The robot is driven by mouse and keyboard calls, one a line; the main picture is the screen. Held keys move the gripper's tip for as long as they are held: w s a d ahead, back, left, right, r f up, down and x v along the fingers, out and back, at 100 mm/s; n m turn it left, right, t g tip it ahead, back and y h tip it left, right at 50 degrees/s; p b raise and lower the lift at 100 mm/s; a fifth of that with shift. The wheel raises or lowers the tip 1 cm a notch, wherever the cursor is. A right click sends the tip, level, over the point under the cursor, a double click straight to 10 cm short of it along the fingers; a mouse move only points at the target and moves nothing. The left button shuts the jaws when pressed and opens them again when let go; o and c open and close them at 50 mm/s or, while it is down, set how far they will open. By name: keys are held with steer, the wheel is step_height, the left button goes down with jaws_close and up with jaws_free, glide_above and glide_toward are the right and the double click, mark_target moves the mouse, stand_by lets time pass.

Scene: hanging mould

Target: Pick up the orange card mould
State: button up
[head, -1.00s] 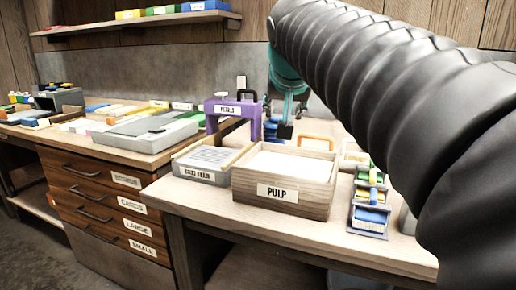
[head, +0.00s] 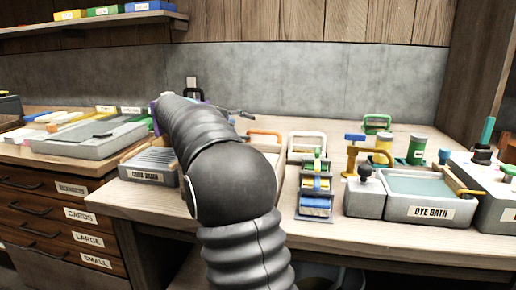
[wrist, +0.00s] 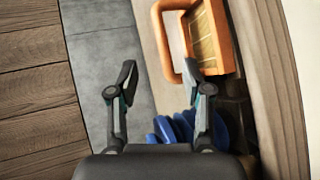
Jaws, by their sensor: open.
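The orange card mould (wrist: 210,38) shows at the upper right of the wrist view: an orange frame around a yellowish ribbed face, with an orange loop handle on its left side. In the head view only an orange handle (head: 265,132) shows, behind my arm. My gripper (wrist: 160,78) is open and empty. In the wrist view its right fingertip overlaps the near end of the handle; I cannot tell whether they touch. The left finger is over the grey wall. In the head view my arm hides most of the gripper.
Blue rounded pieces (wrist: 180,128) lie below the right finger. In the head view, a white-handled mould (head: 306,138), a coloured roller rack (head: 316,190), a green-handled item (head: 377,122) and the dye bath (head: 427,187) stand to the right. A grey drain tray (head: 150,165) is left.

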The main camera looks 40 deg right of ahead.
mark_target(261, 132)
steer(key=x, duration=0.7)
steer(key=shift+s+f, duration=0.25)
steer(key=shift+s, duration=0.1)
jaws_close()
